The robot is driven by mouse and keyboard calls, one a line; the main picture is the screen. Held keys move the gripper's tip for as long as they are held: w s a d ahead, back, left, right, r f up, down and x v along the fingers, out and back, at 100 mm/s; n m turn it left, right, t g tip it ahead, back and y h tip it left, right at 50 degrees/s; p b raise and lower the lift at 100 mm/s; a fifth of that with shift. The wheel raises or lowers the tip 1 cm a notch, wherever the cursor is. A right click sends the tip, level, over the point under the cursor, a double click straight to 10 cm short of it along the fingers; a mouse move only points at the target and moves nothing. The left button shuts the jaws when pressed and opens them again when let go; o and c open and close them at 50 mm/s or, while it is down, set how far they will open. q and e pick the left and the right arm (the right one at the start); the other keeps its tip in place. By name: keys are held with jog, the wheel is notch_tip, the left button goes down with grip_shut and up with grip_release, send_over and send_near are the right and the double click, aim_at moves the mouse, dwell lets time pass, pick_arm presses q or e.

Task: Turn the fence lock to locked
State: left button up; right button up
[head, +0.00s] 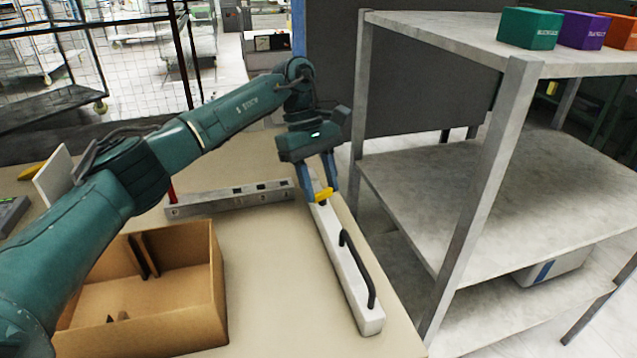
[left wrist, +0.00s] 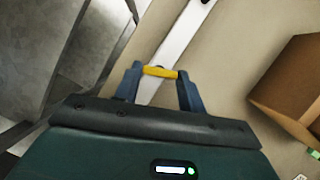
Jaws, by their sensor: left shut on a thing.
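The fence (head: 345,272) is a long pale bar with a black handle (head: 358,268), lying along the right side of the beige table. Its lock is a yellow lever (head: 323,194) near the far end of the bar. My left gripper (head: 323,192) points down over it, with its two blue fingers shut on the yellow lever. In the left wrist view the yellow lever (left wrist: 160,72) lies crosswise over the pale bar (left wrist: 172,55), between the fingertips. My right gripper is not in view.
A grey metal shelf rack (head: 480,185) stands close to the table's right edge, with green, purple and orange boxes on top. An open cardboard box (head: 218,290) is at the lower left. A metal rail (head: 230,198) lies across the table behind it.

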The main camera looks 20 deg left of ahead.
pick_arm(q)
jog(key=shift+w+d+m+g+y, duration=0.1)
jog(key=shift+m+g+y, duration=0.2)
jog(key=shift+m, duration=0.75)
jog(key=shift+w+d+m+g+y, duration=0.15)
jog(key=shift+m+y, duration=0.25)
jog(key=shift+m, duration=0.65)
jog(key=shift+s+a, duration=0.1)
jog(key=o, duration=1)
jog(key=shift+p+v, duration=0.55)
jog(key=shift+v, duration=3.25)
jog(key=shift+f, duration=0.1)
